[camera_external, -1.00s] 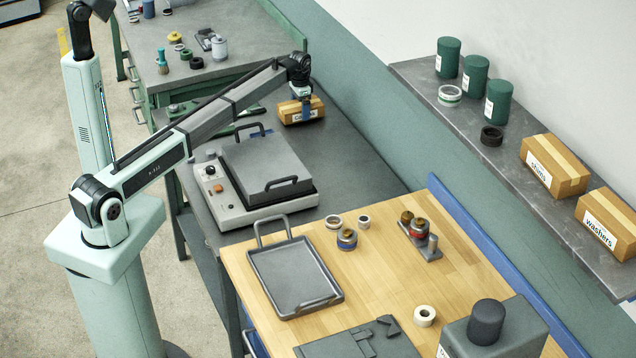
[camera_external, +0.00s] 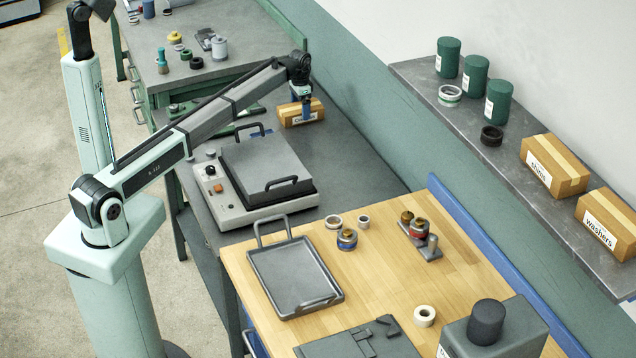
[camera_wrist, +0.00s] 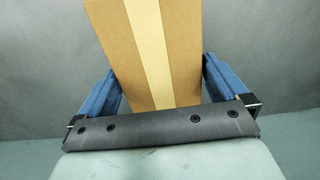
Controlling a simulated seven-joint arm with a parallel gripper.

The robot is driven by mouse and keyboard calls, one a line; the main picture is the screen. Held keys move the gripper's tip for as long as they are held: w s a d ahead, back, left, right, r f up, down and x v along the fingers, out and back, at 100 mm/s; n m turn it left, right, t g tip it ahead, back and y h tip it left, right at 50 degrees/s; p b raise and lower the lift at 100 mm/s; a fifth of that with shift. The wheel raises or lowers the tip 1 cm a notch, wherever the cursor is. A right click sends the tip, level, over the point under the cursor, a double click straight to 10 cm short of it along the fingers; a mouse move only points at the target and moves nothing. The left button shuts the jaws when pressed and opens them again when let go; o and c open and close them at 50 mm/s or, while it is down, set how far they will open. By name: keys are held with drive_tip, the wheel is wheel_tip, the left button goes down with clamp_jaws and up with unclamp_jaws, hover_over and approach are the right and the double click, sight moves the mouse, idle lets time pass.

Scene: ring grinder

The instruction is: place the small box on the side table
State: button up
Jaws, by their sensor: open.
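The small box (camera_external: 302,112) is brown cardboard with a paler tape strip and a white label. It rests on the dark grey table (camera_external: 345,160), toward its far end by the wall. My gripper (camera_external: 306,106) is at the box from above, with a blue finger in front of its labelled side. In the wrist view the box (camera_wrist: 150,50) lies between the two blue fingers of my gripper (camera_wrist: 160,85), which are open on either side of it. Whether a finger touches the box is hard to tell.
A grey-lidded machine (camera_external: 262,175) stands on the same table, nearer the camera. A wooden bench (camera_external: 390,270) holds a tray (camera_external: 295,280) and several rings. A wall shelf (camera_external: 520,160) carries green canisters and two larger boxes. Grey tabletop beside the machine is clear.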

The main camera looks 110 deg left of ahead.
sight(300, 107)
wheel_tip(300, 107, up, 11)
drive_tip(key=shift+f, duration=0.15)
